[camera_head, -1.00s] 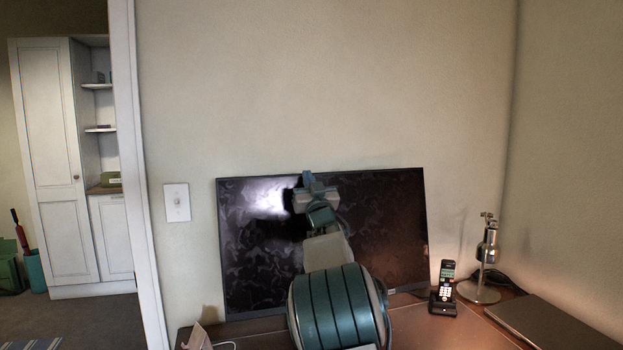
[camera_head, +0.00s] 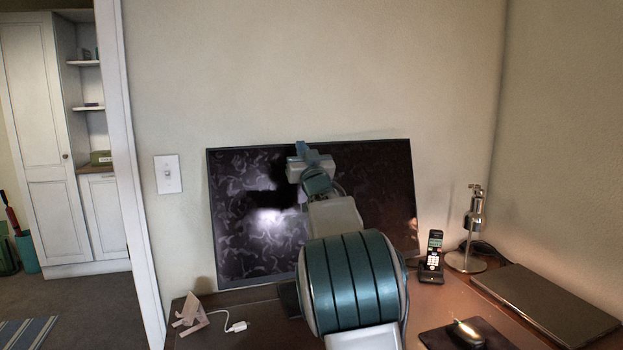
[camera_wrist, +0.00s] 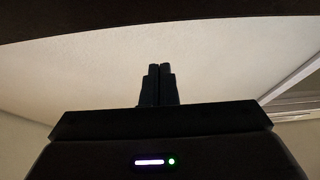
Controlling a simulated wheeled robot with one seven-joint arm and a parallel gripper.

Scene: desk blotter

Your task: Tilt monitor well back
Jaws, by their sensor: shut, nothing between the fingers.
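The monitor (camera_head: 385,190) stands at the back of the desk against the wall side, with a dark glossy screen facing me and a bright reflection left of centre. How far it leans is hard to judge from the front. My gripper (camera_head: 300,148) is at the monitor's top edge, around the middle, in front of the screen. My arm hides part of the screen and its lower edge. In the wrist view my gripper (camera_wrist: 157,85) has its two fingers together with nothing between them. A dark band, perhaps the monitor, crosses the top there. Contact with the monitor cannot be made out.
A phone in its dock (camera_head: 432,258) and a metal lamp (camera_head: 474,225) stand right of the monitor. A closed laptop (camera_head: 545,302) lies at the right. The wall is close behind the monitor.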

